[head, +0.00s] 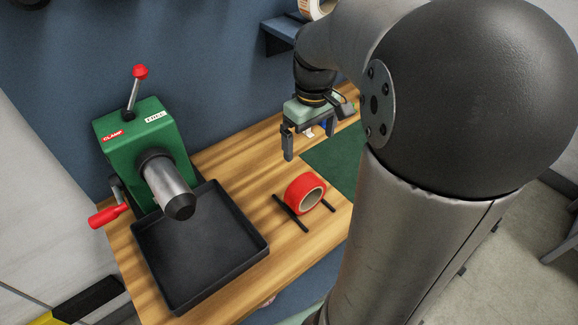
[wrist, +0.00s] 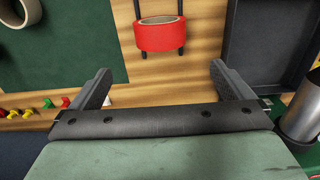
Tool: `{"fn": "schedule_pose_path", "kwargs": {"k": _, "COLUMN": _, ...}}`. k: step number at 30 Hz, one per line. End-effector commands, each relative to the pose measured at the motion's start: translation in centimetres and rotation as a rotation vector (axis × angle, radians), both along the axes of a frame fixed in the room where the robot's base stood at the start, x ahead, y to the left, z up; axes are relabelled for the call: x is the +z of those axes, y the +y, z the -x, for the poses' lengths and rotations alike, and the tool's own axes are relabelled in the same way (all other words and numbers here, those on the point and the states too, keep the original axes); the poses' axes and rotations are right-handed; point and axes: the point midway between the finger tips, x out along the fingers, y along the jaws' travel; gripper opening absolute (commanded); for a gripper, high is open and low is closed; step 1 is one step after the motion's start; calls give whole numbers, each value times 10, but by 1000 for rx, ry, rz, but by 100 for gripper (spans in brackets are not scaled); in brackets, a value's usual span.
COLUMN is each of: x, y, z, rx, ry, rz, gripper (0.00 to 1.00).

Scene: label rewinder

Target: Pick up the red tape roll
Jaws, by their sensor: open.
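The red tape roll (head: 306,194) rests on its side across two black rails (head: 290,212) on the wooden bench, right of the black tray. In the wrist view the red tape roll (wrist: 160,36) shows beyond the fingers, between their lines, with the rails (wrist: 180,8) beside it. My gripper (head: 309,147) is above the bench, behind the roll and apart from it. Its two fingers are spread, with nothing between them; they also show in the wrist view (wrist: 163,88).
A green rewinder (head: 135,145) with a metal spindle (head: 167,185) and red-knobbed levers stands at left. A black tray (head: 262,243) lies in front of it. A green mat (head: 333,158) lies at right. A blue shelf (head: 280,32) juts from the back wall.

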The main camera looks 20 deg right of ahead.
Motion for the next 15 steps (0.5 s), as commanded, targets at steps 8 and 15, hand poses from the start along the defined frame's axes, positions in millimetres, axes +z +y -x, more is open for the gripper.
{"fn": "schedule_pose_path", "kwargs": {"k": 8, "x": -58, "y": 1, "z": 2, "rx": 0, "ry": 7, "rz": -2, "gripper": 100}}
{"fn": "schedule_pose_path", "kwargs": {"k": 15, "x": -101, "y": 1, "z": 1, "rx": -1, "ry": 3, "rz": -1, "gripper": 100}}
